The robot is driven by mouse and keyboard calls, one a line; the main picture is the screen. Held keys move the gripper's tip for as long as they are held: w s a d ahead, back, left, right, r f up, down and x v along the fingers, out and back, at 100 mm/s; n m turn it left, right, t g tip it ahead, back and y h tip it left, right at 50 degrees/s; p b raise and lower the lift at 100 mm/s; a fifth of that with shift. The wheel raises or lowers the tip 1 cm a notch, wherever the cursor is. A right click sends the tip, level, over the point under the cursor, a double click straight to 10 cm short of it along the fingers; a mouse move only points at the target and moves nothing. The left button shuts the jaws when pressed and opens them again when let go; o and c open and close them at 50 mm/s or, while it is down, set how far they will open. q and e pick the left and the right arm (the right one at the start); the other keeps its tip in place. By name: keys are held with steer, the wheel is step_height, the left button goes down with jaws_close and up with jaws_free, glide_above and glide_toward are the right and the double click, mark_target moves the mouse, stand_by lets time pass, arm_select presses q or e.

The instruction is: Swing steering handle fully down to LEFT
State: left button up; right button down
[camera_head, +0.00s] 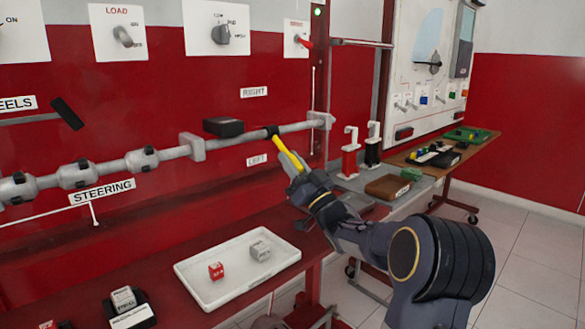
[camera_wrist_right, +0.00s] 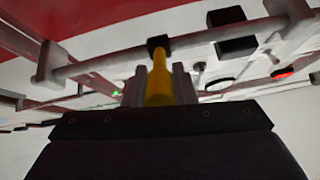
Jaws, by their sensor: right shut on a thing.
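The steering handle (camera_head: 289,151) is a yellow lever with a black hub (camera_head: 271,131) on a grey horizontal shaft (camera_head: 236,137). It slants from the hub down to the right, toward me, below the RIGHT label (camera_head: 254,91) and near the LEFT label (camera_head: 257,160). My right gripper (camera_head: 296,172) is shut on its lower end. In the right wrist view the yellow handle (camera_wrist_right: 160,78) stands between my two fingers, its top meeting the black hub (camera_wrist_right: 158,43). My left gripper is not in view.
A white tray (camera_head: 195,287) with a red and a grey block lies on the red bench below the shaft. A black box (camera_head: 223,127) sits behind the shaft. Red and black clamp-like posts (camera_head: 350,150) stand right of the handle. A wooden table (camera_head: 455,155) is farther back.

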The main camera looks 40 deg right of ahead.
mark_target(302, 172)
steer(key=shift+f, duration=0.1)
steer(key=c, duration=1.2)
jaws_free()
steer(key=shift+s+f, duration=0.25)
steer(key=shift+s, duration=0.05)
steer(key=v, duration=0.5)
steer(key=shift+s+r+p, duration=0.2)
steer(key=shift+r+p, duration=0.1)
steer(key=s+p, duration=0.1)
steer(key=s, duration=1)
